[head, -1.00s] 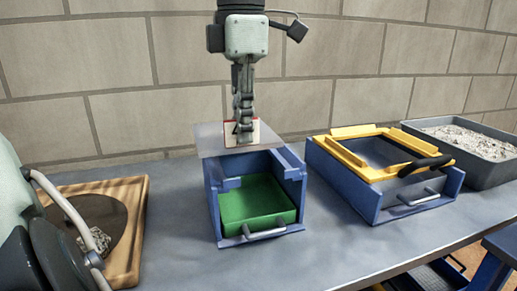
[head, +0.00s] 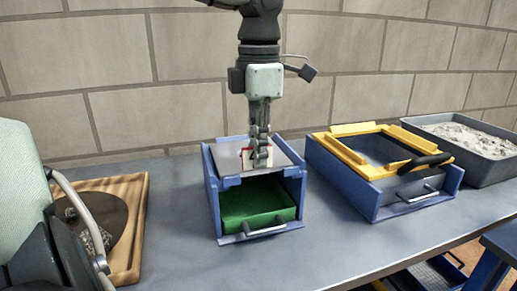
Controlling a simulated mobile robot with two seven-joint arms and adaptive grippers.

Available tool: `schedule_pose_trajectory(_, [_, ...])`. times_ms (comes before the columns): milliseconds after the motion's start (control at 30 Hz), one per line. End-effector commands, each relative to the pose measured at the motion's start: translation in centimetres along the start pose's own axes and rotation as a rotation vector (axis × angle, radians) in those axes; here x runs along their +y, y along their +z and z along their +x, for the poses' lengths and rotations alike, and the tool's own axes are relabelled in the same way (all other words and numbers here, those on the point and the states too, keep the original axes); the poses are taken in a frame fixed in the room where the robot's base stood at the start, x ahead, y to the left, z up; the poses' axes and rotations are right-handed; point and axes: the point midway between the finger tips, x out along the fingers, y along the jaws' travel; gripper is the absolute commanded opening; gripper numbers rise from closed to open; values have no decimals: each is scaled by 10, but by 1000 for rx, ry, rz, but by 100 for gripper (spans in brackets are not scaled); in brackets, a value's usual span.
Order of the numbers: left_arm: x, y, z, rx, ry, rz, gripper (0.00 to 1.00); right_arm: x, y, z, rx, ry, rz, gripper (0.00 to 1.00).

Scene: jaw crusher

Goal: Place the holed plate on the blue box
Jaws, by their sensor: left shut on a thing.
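The blue box (head: 212,201) stands on the bench in the middle of the head view, with a green drawer (head: 255,207) with a metal handle in its open front. The holed plate (head: 286,157), thin and grey, lies level across the top of the box, within its raised blue edges. Whether it rests fully on the box cannot be told. My left gripper (head: 261,158) points down from above and is shut on the plate's upright part, beside a white, red-edged label (head: 246,157). The plate's hole is hidden. My right gripper is not in view.
To the right stands another blue box with a yellow frame (head: 350,151) and a black handle. Beyond it is a grey tray of gravel (head: 470,137). A wooden tray (head: 133,245) lies at the left. Bare bench lies in front of the boxes.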

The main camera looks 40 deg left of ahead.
Motion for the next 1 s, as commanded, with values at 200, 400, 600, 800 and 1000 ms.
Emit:
schedule_pose_trajectory(200, [0,0,1,0,0,0,28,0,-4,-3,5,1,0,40])
schedule_pose_trajectory(400, [0,0,1,0,0,0,30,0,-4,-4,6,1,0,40])
schedule_pose_trajectory(600, [0,0,-4,-1,1,0,30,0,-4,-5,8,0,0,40])
schedule_pose_trajectory(800, [1,1,-38,-5,3,-2,30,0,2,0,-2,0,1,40])
schedule_pose_trajectory(1000, [1,1,-82,-3,2,-1,30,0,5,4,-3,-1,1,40])
